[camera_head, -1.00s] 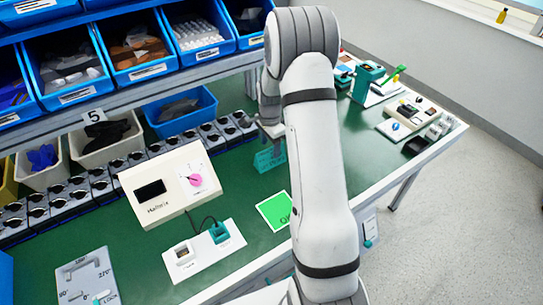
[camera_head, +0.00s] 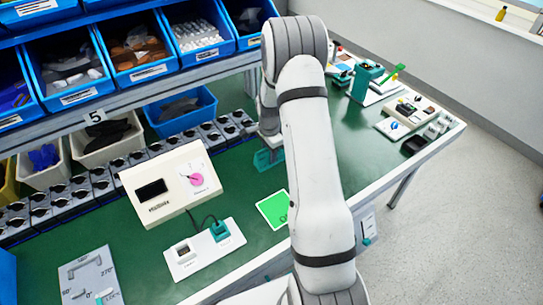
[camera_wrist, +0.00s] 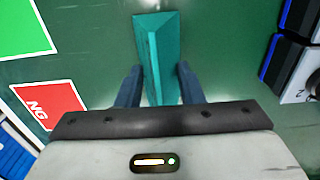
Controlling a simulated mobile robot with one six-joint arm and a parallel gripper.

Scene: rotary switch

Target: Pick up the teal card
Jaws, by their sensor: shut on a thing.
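The teal card (camera_wrist: 152,50), a folded tent shape, stands upright on the green bench in the wrist view. It also shows in the head view (camera_head: 264,160), partly covered by my arm. My gripper (camera_wrist: 158,78) has one dark finger on each side of the card's near part and is shut on it. The card still appears to be at bench level. In the head view my gripper's fingers are mostly hidden behind my arm.
A green mat (camera_head: 273,209) lies nearer me, and a red NG mat (camera_wrist: 48,105) shows in the wrist view. A row of dark boxes (camera_head: 107,178) lines the back. A cream panel with a pink knob (camera_head: 196,179) stands left of my arm.

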